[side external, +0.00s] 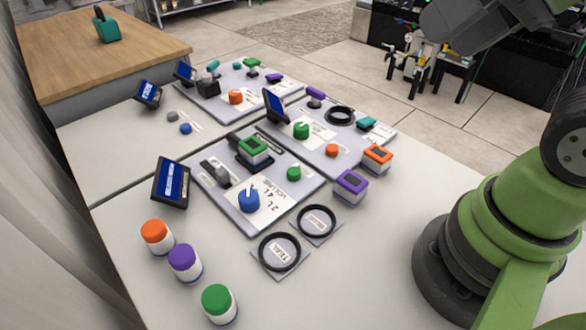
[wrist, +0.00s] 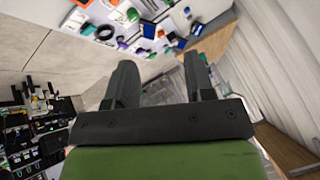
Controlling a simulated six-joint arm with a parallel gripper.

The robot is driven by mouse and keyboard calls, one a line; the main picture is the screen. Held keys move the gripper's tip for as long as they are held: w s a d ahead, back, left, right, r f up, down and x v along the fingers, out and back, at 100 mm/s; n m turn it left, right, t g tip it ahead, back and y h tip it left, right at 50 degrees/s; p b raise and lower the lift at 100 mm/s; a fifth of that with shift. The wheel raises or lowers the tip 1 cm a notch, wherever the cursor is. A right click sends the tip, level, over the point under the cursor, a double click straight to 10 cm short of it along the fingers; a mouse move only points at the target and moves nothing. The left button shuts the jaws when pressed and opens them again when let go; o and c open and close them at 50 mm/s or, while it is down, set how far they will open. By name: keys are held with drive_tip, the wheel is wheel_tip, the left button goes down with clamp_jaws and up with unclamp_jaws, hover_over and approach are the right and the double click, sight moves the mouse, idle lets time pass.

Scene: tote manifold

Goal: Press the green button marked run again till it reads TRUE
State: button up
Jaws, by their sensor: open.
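Several control panels lie on the white table. The near panel (side external: 215,190) carries a round green button (side external: 293,173), a green-topped block (side external: 254,151), a blue knob (side external: 249,198) and a grey lever. The panel behind it has a green knob (side external: 301,130). Labels are too small to read, so I cannot tell which green part is marked run again. A tilted blue display (side external: 171,182) stands by the near panel; its text is unreadable. My gripper (wrist: 160,65) is open and empty in the wrist view, well away from the panels, which show small at the top.
Orange (side external: 155,236), purple (side external: 184,262) and green-capped (side external: 218,304) jars stand at the front left. Two black rings (side external: 279,251) lie on plates near the front. A purple-topped block (side external: 350,186) and an orange-topped block (side external: 376,158) sit right of the panels.

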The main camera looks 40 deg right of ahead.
clamp_jaws()
idle(1.7)
